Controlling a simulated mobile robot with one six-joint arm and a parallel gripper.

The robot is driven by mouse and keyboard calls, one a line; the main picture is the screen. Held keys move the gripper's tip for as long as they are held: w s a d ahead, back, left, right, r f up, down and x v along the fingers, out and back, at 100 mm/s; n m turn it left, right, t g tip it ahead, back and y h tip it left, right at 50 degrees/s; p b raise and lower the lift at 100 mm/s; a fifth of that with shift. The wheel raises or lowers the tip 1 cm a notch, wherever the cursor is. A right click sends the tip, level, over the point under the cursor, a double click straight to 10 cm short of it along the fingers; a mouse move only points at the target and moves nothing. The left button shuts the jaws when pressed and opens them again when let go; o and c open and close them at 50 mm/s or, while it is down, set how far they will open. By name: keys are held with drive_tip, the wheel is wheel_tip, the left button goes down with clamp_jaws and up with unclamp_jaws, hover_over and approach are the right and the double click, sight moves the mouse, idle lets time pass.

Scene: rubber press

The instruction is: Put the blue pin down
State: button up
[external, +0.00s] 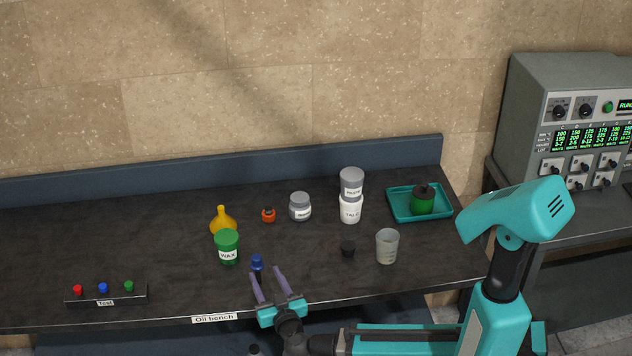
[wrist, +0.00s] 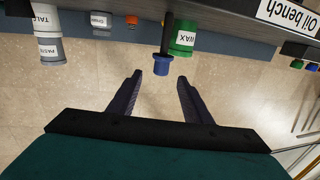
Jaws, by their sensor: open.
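A blue-capped piece with a dark stem (external: 257,260) stands upright on the bench near its front edge, beside the green wax jar. In the wrist view, which is upside down, its blue cap (wrist: 161,67) lines up with the gap between my fingers. My gripper (external: 266,271) is open and empty at the bench's front edge, its fingertips close to this piece; I cannot tell whether they touch it. A small rack labelled Test (external: 125,298) at the front left holds red, blue (external: 103,287) and green knobs. Which blue item is the task's pin is not certain.
The green wax jar (external: 228,248) and a yellow flask (external: 222,222) stand behind the blue-capped piece. A teal tray (external: 439,208) is at the back right. Bench between rack and jar is clear.

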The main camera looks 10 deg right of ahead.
sight(260, 261)
drive_tip(key=shift+w+f+b, duration=0.1)
drive_tip(key=shift+w+b, duration=0.45)
drive_tip(key=shift+b, duration=2.6)
drive_tip(key=shift+w+a+r, duration=0.1)
drive_tip(key=shift+w+r, duration=0.1)
drive_tip(key=shift+w, duration=0.1)
drive_tip(key=shift+p+x, duration=0.9)
drive_tip(key=shift+x, duration=1.7)
drive_tip(key=shift+a+p+x, duration=0.2)
drive_tip(key=shift+p+x, duration=1.15)
drive_tip(key=shift+x, duration=1.2)
clamp_jaws()
